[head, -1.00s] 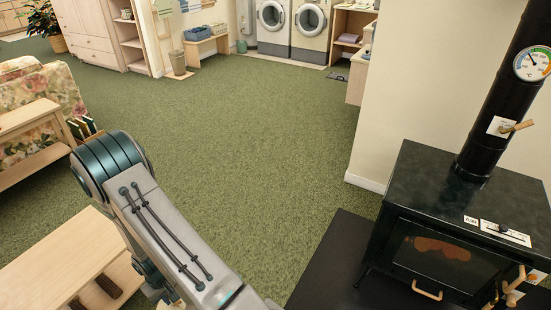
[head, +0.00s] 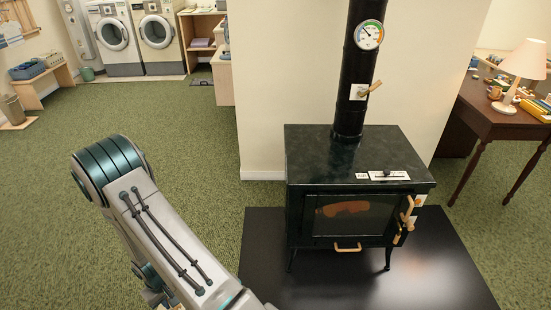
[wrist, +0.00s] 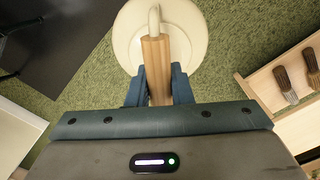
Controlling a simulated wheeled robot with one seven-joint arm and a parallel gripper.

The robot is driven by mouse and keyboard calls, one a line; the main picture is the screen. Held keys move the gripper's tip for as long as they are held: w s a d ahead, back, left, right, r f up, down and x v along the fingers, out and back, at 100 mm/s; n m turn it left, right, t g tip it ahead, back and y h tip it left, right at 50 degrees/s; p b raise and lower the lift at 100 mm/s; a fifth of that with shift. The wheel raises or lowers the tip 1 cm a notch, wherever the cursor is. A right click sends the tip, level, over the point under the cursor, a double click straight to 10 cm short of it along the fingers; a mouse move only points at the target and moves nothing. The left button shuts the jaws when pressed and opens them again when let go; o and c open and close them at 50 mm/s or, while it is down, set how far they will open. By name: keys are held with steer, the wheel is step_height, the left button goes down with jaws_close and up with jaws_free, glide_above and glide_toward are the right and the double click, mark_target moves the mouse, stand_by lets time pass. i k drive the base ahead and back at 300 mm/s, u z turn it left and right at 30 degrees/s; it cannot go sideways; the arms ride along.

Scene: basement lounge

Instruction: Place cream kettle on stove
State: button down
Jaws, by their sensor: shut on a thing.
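The cream kettle (wrist: 192,50) shows at the top of the wrist view, partly cut off by the frame edge. My gripper (wrist: 157,82) is shut on the kettle's wooden handle (wrist: 156,58) and holds it above the green carpet. The head view shows my arm, but my gripper and the kettle are out of that frame. The stove (head: 345,212) is black and stands right of centre in the head view. Its flat top (head: 330,152) is bare in front of the black flue pipe (head: 355,70).
A dark hearth pad (head: 440,275) lies under the stove. A desk (head: 490,122) with a lamp (head: 523,65) stands to the right. A wall (head: 265,90) rises behind the stove. Open carpet (head: 190,125) lies left of it. A wooden unit with brushes (wrist: 290,85) is right in the wrist view.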

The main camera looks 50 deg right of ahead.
mark_target(319, 160)
steer(key=z, duration=1.6)
